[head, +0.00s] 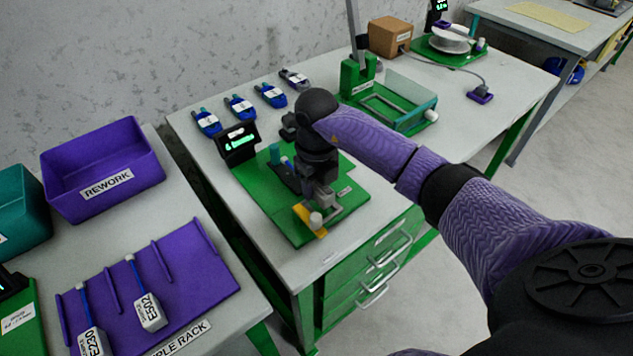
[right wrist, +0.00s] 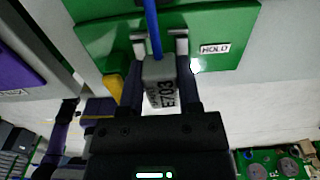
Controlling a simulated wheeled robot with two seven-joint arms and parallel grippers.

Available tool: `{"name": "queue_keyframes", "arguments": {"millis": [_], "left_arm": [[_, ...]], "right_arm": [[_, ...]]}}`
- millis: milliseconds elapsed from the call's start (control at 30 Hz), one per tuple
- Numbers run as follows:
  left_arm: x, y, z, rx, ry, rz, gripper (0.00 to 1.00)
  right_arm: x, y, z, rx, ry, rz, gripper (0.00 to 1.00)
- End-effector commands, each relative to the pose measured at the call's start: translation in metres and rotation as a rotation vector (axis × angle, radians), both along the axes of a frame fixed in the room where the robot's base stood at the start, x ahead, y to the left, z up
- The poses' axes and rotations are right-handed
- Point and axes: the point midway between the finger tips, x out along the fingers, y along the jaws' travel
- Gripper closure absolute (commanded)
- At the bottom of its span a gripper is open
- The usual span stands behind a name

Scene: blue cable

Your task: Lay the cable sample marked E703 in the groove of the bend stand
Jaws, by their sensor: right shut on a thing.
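My right gripper (head: 322,192) is low over the front part of a green plate with a small display. It is shut on the white tag of the E703 cable sample (right wrist: 160,82), seen in the right wrist view (right wrist: 160,75). The blue cable (right wrist: 152,28) runs from the tag over the green plate (right wrist: 105,38), which carries a HOLD label. In the head view my arm hides most of the sample. I cannot tell which fixture is the bend stand or see its groove clearly. My left gripper is not in view.
The display (head: 238,142) is behind. A purple rack (head: 205,268) at left holds samples E230 (head: 92,342) and E502 (head: 150,310). Blue-handled tools (head: 240,107) lie along the wall.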

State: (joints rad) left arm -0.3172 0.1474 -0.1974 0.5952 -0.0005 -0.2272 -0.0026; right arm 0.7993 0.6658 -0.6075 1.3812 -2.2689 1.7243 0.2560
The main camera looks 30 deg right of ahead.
Motion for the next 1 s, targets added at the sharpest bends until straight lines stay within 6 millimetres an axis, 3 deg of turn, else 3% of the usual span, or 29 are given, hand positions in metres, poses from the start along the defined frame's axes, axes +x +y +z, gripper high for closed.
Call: {"name": "queue_keyframes", "arguments": {"millis": [1000], "left_arm": [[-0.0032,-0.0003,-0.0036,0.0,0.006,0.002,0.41]], "right_arm": [[-0.0001,-0.0002,-0.0074,0.0,0.001,0.0,1.0]]}}
